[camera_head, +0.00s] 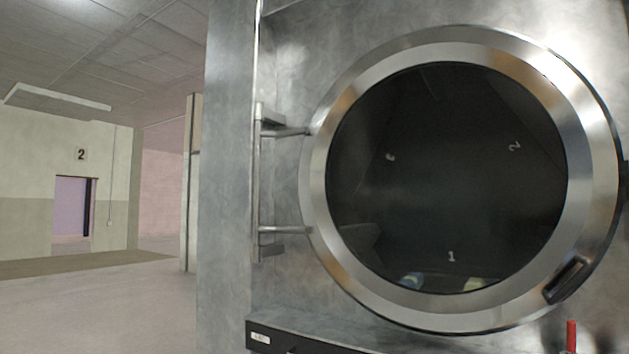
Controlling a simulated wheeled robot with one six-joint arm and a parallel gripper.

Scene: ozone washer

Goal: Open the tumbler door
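The tumbler door (335,250) is a large round door with a shiny metal ring and dark glass. It fills the right half of the head view and looks shut against the grey metal front. Its hinge (258,185) is on the left side, with two arms reaching to the ring. A dark handle (567,280) sits on the ring at the lower right. White marks, among them a 1 and a 2, show in the dark glass. Pale items show dimly low behind it. My gripper is not in view.
A dark-edged ledge (300,338) juts out below the door. A red upright piece (571,336) stands at the bottom right. Open floor (100,305) lies to the left, with a wall marked 2 (81,154) and a doorway (73,208) beyond.

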